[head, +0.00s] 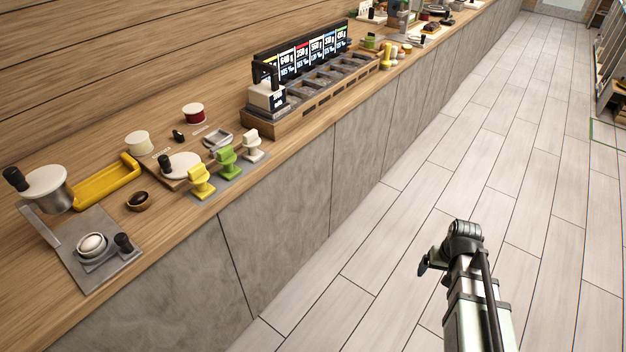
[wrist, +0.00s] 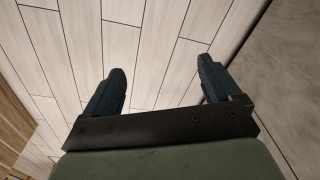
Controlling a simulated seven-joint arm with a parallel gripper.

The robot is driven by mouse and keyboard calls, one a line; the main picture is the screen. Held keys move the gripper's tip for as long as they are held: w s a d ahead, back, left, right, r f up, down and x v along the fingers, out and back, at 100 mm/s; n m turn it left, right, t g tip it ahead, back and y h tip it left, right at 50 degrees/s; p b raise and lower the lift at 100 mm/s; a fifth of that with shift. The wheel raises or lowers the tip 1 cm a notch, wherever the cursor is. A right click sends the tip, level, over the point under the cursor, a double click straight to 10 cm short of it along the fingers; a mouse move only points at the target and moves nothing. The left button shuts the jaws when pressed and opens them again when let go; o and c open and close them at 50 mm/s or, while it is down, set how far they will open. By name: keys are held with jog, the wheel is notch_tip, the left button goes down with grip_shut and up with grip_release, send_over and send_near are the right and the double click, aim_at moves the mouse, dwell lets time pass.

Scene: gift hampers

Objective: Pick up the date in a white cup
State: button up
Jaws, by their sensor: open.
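My gripper (wrist: 161,68) shows in the wrist view with its two dark fingers spread wide and nothing between them, over pale floor planks. In the head view my arm is at the lower right, over the floor and well apart from the counter (head: 290,155). I cannot make out a date in a white cup for sure. A small dark item (head: 178,135) lies on the counter at the left. A brown bowl (head: 138,202) holds something dark. A white bowl (head: 91,245) with a pale rounded thing in it stands on a grey tray (head: 78,272).
Yellow, green and white small stands (head: 227,160) line the counter's front edge. A yellow tray (head: 106,180), a white-topped pot (head: 46,186) and a red-and-white jar (head: 193,113) stand nearby. A long compartment rack (head: 320,90) with price screens is farther along. The floor (head: 400,200) is clear.

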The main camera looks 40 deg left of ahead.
jog(key=s+a+r+n, duration=0.2)
jog(key=s+a+r, duration=0.15)
jog(key=a, duration=0.65)
jog(key=s+a+r+n+y, duration=0.15)
jog(key=a+r, duration=0.35)
jog(key=a, duration=0.5)
jog(key=s+a+r+n, duration=0.3)
jog(key=a+r, duration=0.2)
jog(key=a, duration=0.6)
notch_tip(320, 180, up, 25)
jog(key=n+g+y, duration=0.2)
jog(key=n, duration=0.9)
send_over(89, 241)
jog(key=w+d, duration=0.2)
jog(key=d, duration=0.3)
jog(key=shift+g, duration=0.3)
jog(key=shift+x, duration=6.5)
jog(key=shift+w+d, duration=0.1)
jog(key=shift+d, duration=0.05)
jog(key=c, duration=1.1)
